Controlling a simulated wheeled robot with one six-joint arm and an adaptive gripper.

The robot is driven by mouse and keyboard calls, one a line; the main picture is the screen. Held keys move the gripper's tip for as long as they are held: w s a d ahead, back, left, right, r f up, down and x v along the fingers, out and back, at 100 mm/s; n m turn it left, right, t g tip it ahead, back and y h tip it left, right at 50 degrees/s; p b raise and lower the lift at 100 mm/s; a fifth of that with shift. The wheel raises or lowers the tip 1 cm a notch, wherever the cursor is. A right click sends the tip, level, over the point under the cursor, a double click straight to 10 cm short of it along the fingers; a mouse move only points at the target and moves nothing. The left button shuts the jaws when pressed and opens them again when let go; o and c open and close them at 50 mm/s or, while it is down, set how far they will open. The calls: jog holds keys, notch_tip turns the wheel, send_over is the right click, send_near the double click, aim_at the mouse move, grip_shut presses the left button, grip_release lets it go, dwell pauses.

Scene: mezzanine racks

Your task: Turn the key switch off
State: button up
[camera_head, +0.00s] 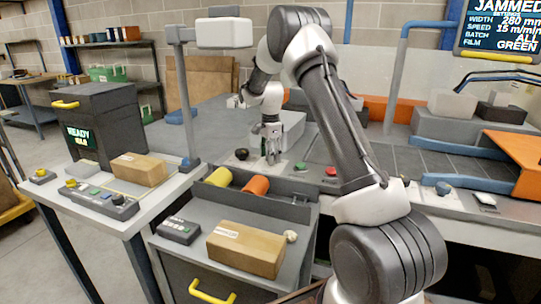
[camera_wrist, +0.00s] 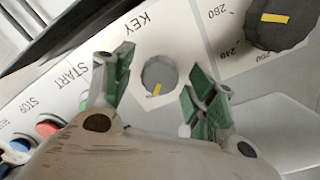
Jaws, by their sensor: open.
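The key switch (camera_wrist: 159,76) is a round grey knob with a yellow mark on its lower edge, on a pale plate labelled KEY in the wrist view. My gripper (camera_wrist: 154,92) is open, with one green-padded finger on each side of the knob. A gap shows between the knob and each pad in this view. In the head view my gripper (camera_head: 272,157) points down at the machine's control panel, and the key switch is hidden or too small to make out there.
A larger dark dial (camera_wrist: 282,22) with numbers is at upper right. START and STOP labels, a red button (camera_wrist: 47,129) and a blue button (camera_wrist: 20,144) are at left. A screen (camera_head: 500,28) reads JAMMED. Cardboard boxes (camera_head: 245,249) stand in front of the panel.

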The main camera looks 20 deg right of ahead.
jog(key=c, duration=1.1)
jog(key=shift+o, duration=0.2)
jog(key=shift+n, duration=0.3)
jog(key=n, duration=0.8)
jog(key=shift+n, duration=0.4)
jog(key=n, duration=0.4)
jog(key=shift+n, duration=2.2)
